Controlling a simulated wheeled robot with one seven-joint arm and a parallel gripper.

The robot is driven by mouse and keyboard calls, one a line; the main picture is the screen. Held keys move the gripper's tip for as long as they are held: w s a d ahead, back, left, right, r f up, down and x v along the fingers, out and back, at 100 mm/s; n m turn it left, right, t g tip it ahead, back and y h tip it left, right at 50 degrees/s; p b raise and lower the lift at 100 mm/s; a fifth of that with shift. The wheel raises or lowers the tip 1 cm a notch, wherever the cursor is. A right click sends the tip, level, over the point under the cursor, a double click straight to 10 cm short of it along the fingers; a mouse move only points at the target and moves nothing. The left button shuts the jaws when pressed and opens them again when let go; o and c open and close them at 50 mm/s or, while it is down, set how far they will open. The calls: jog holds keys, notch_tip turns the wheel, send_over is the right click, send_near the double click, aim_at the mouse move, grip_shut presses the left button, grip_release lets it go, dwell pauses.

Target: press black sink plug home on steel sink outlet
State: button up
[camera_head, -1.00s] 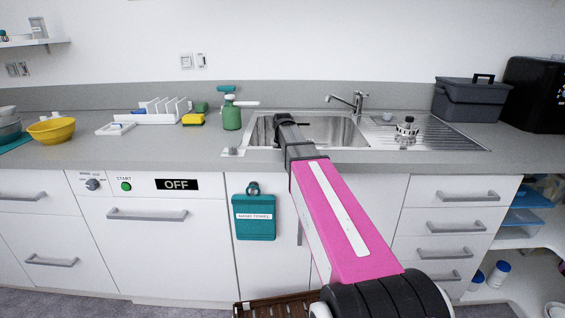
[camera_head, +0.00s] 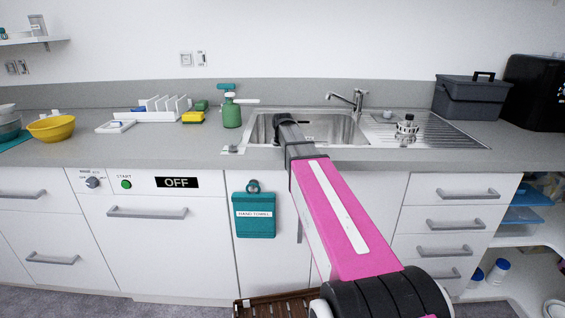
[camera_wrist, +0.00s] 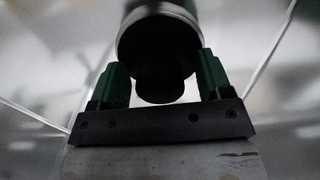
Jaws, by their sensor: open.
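The black sink plug (camera_wrist: 160,82) shows in the wrist view as a round dark disc with a narrower knob towards my gripper. My gripper (camera_wrist: 162,68) has green-padded fingers, one on each side of the plug, and it is open. A bright metal rim borders the upper edge of the disc; I cannot tell whether this is the steel sink outlet or part of the plug. How deep the plug sits is not visible. In the head view my arm reaches into the steel sink (camera_head: 345,132), and its bowl floor, the plug and the outlet are hidden.
A chrome tap (camera_head: 350,100) stands behind the bowl. A metal strainer-like item (camera_head: 406,128) stands on the ribbed drainboard at right. A green pump bottle (camera_head: 232,112) stands left of the sink.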

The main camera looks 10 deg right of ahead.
jog(key=shift+r, duration=0.1)
notch_tip(320, 180, up, 11)
jog(key=shift+f, duration=0.2)
jog(key=shift+w+r, duration=0.1)
dwell(0.5)
